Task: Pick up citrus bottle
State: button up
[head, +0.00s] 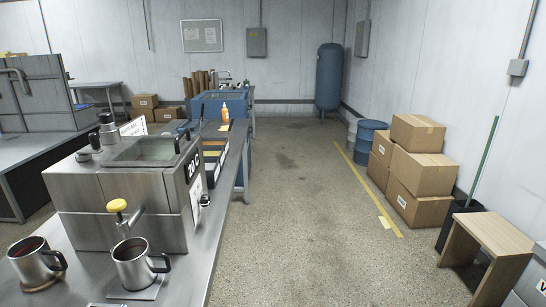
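A small orange bottle (225,114), which looks like the citrus bottle, stands upright at the far part of the long metal workbench (185,289). It is small in the head view and its label cannot be read. A small yellow-orange patch lies at its base. My gripper is not in view, so its state and its place relative to the bottle cannot be seen.
A steel coating machine (124,187) and two metal mugs (134,262) (36,260) occupy the near bench. A blue machine (212,105) stands behind the bottle. Cardboard boxes (419,187), blue drums (370,139) and a wooden stand (491,238) line the right. The middle floor is clear.

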aim_at(224, 111)
jog(key=i+l, duration=0.15)
jog(key=i, duration=3.65)
jog(key=j+u, duration=0.05)
jog(key=j, duration=0.1)
